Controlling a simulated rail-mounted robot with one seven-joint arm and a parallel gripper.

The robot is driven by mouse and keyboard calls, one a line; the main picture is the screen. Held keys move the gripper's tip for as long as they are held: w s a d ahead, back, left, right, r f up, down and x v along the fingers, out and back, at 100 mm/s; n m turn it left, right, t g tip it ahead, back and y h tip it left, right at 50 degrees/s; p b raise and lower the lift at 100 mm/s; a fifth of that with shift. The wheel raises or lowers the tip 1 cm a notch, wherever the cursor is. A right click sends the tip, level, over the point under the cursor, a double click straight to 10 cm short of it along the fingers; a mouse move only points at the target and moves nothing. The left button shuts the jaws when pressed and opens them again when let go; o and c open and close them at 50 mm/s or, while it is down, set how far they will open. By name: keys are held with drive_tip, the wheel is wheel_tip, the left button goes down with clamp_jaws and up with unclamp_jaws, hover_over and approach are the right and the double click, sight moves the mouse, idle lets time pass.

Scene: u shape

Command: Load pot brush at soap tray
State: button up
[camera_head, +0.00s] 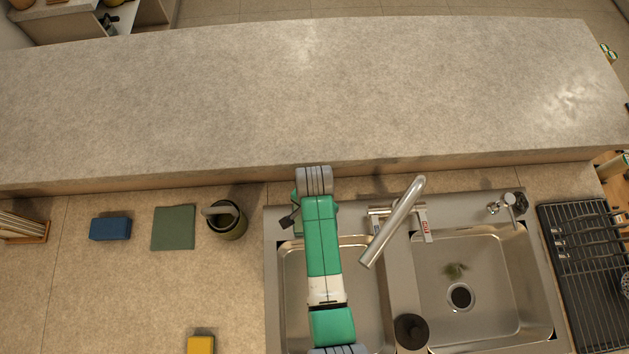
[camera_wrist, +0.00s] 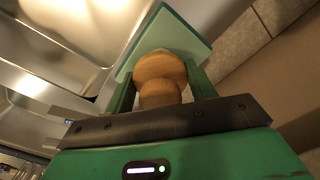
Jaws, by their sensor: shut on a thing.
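In the wrist view, my gripper (camera_wrist: 160,92) is shut on the pot brush (camera_wrist: 161,70). Its round wooden knob sits between the two green fingers. A pale green square tray (camera_wrist: 185,28), which looks like the soap tray, lies just beyond the brush. The brush's lower end is hidden behind the knob, so I cannot tell whether it touches the tray. In the head view, my green and grey arm reaches over the left sink basin to the back ledge. It hides the gripper's fingers and the brush.
The tap (camera_head: 393,222) stands right of my arm. A red-marked white item (camera_head: 424,228) lies behind the sinks, and a black round object (camera_head: 410,331) sits between the basins. A dark cup (camera_head: 228,222), green cloth (camera_head: 173,228) and blue sponge (camera_head: 110,228) are left. A dish rack (camera_head: 585,290) stands right.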

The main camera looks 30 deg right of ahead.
drive_tip(key=shift+r, duration=0.1)
wheel_tip(320, 180, up, 7)
drive_tip(key=p, duration=0.7)
idle(0.8)
